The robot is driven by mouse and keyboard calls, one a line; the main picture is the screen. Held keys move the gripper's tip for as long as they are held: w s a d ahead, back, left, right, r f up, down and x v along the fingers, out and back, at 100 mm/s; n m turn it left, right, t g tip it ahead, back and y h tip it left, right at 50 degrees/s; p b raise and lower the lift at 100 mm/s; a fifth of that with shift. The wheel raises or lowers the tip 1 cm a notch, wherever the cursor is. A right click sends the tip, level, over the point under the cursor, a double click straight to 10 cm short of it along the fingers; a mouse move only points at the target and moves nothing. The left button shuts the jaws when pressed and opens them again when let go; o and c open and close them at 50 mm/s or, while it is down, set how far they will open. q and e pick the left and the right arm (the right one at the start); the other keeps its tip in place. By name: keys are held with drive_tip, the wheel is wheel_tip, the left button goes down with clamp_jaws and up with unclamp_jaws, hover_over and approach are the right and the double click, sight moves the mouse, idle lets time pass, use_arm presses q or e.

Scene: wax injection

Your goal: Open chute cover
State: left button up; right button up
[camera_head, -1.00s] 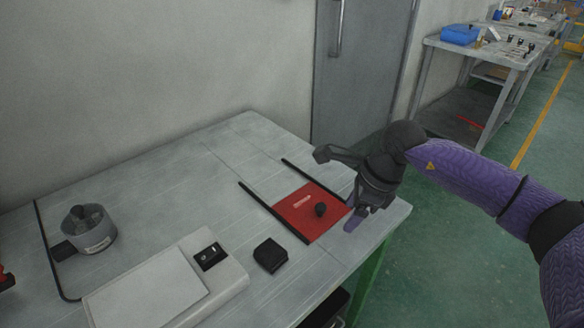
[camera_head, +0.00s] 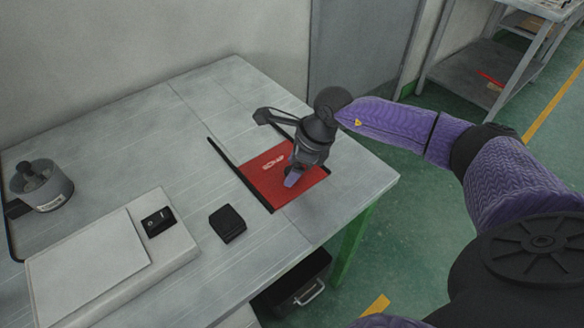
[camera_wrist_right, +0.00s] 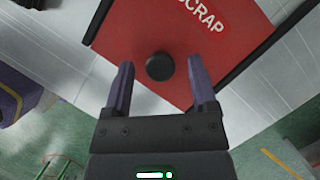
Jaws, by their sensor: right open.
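The red chute cover (camera_head: 263,180) lies flat on the table between two black rails, with white lettering on it. In the right wrist view the red cover (camera_wrist_right: 198,60) reads "SCRAP" and carries a round black knob (camera_wrist_right: 159,67). My right gripper (camera_head: 291,180) is over the cover, pointing down. In the right wrist view the open right gripper (camera_wrist_right: 160,75) has its two purple fingers on either side of the knob, and I cannot tell how high they are above the cover. In the head view the gripper hides the knob. My left gripper is not in view.
A small black box (camera_head: 228,223) sits left of the cover. A white scale (camera_head: 110,255) and a grey pot (camera_head: 42,186) stand further left on the grey table (camera_head: 150,120). A black bin (camera_head: 297,285) is under the table's edge. The table behind the cover is clear.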

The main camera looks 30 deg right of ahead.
clamp_jaws()
idle(0.3)
drive_tip(key=shift+w, duration=0.1)
idle(1.1)
